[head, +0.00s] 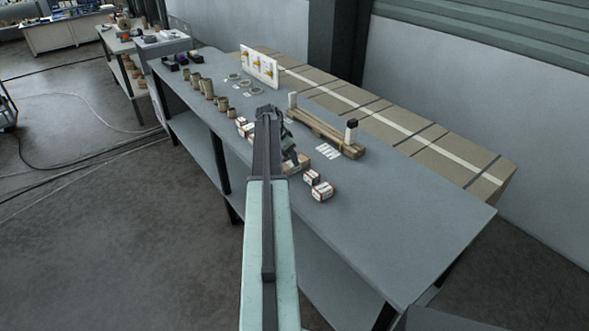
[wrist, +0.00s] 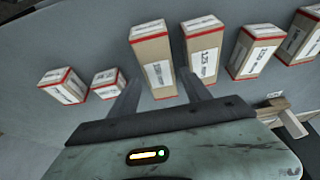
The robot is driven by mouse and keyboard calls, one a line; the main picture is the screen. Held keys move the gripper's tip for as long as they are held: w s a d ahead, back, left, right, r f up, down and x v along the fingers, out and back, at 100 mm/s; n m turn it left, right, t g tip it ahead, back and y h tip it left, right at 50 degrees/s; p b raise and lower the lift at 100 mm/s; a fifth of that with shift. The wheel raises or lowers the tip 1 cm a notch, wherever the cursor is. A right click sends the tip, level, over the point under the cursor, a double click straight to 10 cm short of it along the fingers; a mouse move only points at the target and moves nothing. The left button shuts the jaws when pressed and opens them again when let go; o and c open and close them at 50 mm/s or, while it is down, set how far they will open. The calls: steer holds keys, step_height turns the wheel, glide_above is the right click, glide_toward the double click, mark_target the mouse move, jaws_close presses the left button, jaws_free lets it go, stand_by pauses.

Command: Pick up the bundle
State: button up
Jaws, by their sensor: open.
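Several small brown bundles with white labels and red edges stand in a row on the grey table (head: 420,215). In the wrist view one tall bundle (wrist: 153,62) is between the fingers of my open gripper (wrist: 159,80), its lower end reaching down between them. I cannot tell whether the fingers touch it. A second tall bundle (wrist: 203,46) stands close to its right, by the right finger. In the head view my gripper (head: 290,153) is low over the row, and my arm hides part of the row.
Two smaller bundles (wrist: 62,86) (wrist: 105,83) stand left, and others (wrist: 257,50) right, in the wrist view. Behind are a wooden piece (head: 325,130) with upright blocks and a long kraft-coloured surface (head: 400,120). Brown rolls (head: 208,88) stand further left. The table's right end is clear.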

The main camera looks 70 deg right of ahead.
steer(key=b+x, duration=0.4)
steer(key=x, duration=0.1)
steer(key=shift+s, duration=0.15)
steer(key=shift+r, duration=0.2)
jaws_close()
step_height(320, 180, up, 10)
steer(key=p, duration=1)
